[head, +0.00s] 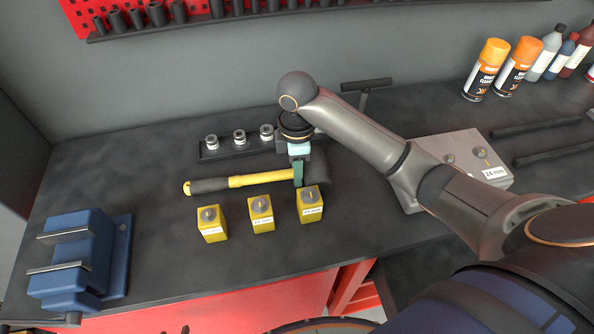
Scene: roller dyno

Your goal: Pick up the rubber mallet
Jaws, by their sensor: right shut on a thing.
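The rubber mallet (262,181) lies lengthwise across the dark workbench. Its handle is yellow with a black grip at the left end, and its black head is at the right. My right gripper (298,176) comes down from above and is shut on the handle close to the head. The gripper and wrist hide part of the mallet there. I cannot tell whether the mallet is clear of the bench surface. My left gripper is not in view.
Several yellow blocks with bolts (261,214) stand just in front of the mallet. A socket tray (225,151) lies behind it. A blue vise (80,258) stands at left, and a grey box (462,160) at right. Spray cans (487,70) stand at back right. The bench's back left is clear.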

